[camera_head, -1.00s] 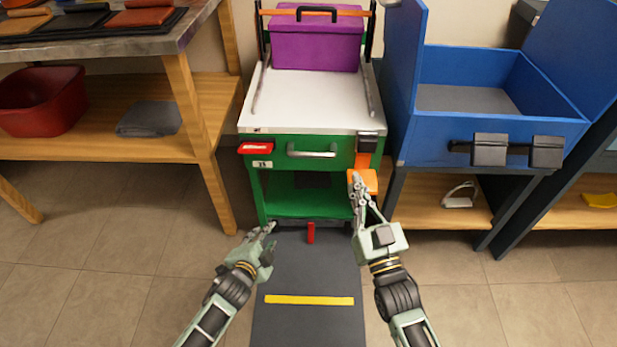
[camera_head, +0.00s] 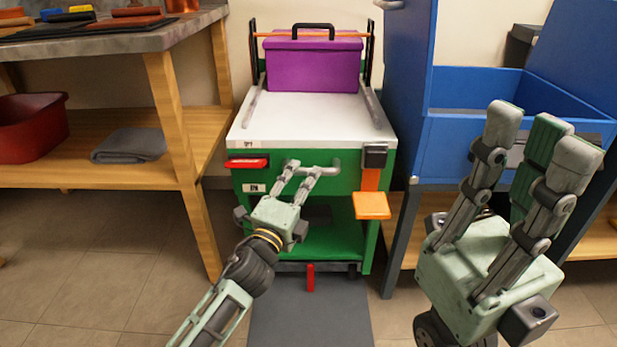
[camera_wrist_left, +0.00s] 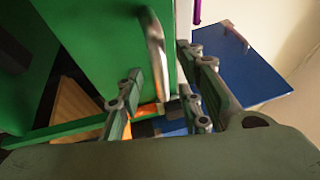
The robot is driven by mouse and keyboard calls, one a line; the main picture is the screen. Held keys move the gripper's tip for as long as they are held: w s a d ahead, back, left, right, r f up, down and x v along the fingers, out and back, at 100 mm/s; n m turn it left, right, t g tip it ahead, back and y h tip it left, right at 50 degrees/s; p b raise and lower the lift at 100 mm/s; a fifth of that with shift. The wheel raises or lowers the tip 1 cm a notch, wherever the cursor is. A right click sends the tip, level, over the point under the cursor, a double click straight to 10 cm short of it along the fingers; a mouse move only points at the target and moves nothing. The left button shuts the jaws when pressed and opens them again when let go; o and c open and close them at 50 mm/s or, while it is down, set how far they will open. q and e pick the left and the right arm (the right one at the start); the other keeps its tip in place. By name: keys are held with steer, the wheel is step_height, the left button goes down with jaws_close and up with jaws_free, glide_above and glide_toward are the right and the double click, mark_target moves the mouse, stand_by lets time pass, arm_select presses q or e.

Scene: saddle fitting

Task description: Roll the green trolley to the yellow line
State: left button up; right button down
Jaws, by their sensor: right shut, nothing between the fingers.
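The green trolley (camera_head: 335,243) stands between the wooden bench and the blue unit, with a white top and a purple box (camera_head: 314,64) on it. A metal handle (camera_head: 331,168) is on its front; the handle also shows in the left wrist view (camera_wrist_left: 155,48). My left gripper (camera_head: 304,170) is at this handle, its fingers apart; I cannot tell whether they touch it. My right gripper (camera_head: 540,135) is shut and empty, close to the camera at the right, fingers up. The yellow line is not in view now; the dark mat (camera_head: 310,312) shows below the trolley.
A red pedal (camera_head: 310,277) is low at the trolley's front. An orange pad (camera_head: 371,206) juts out at its front right, and a red tab (camera_head: 248,162) at its upper left. The wooden bench (camera_head: 180,165) and blue unit (camera_head: 455,150) flank the trolley closely.

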mark_target(308, 174)
arm_select(q)
steer(key=shift+b+x, duration=0.5)
steer(key=shift+x, duration=1.4)
steer(key=shift+f, duration=0.1)
jaws_close()
